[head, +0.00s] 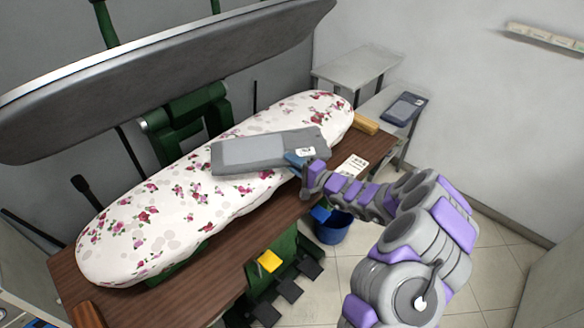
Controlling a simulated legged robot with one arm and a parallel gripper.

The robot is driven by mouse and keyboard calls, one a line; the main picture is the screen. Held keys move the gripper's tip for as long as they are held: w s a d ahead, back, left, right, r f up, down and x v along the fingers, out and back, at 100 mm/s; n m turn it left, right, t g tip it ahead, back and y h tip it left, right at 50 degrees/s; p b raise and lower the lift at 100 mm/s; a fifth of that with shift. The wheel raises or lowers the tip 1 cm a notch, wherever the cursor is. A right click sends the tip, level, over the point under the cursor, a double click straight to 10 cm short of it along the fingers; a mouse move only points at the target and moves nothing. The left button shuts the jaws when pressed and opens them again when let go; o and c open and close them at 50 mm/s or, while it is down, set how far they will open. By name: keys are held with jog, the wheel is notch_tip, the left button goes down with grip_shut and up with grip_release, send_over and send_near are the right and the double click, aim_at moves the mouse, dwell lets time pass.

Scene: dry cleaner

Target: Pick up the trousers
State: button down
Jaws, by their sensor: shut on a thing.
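The grey folded trousers (250,151) are a flat bundle with a white tag at the right end, over the middle of the flowered ironing board (165,213). My gripper (299,161) comes from the right and is shut on the right end of the trousers. A small dark blue part shows at the jaws; I cannot tell what it is. I cannot tell whether the bundle touches the board or is held just above it.
The raised press head (170,80) hangs over the board at the upper left. Another folded dark garment (404,108) lies on a side table at the back right. A blue bucket (333,228) and pedals (290,291) are below. The right floor is clear.

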jog(key=s+d+p, duration=0.1)
jog(key=s+d, duration=0.3)
jog(key=s, duration=0.2)
jog(key=s+d+r+p, duration=0.1)
jog(key=s+d, duration=0.3)
jog(key=s, duration=0.3)
jog(key=shift+s+d+r, duration=0.2)
jog(key=shift+s, duration=0.05)
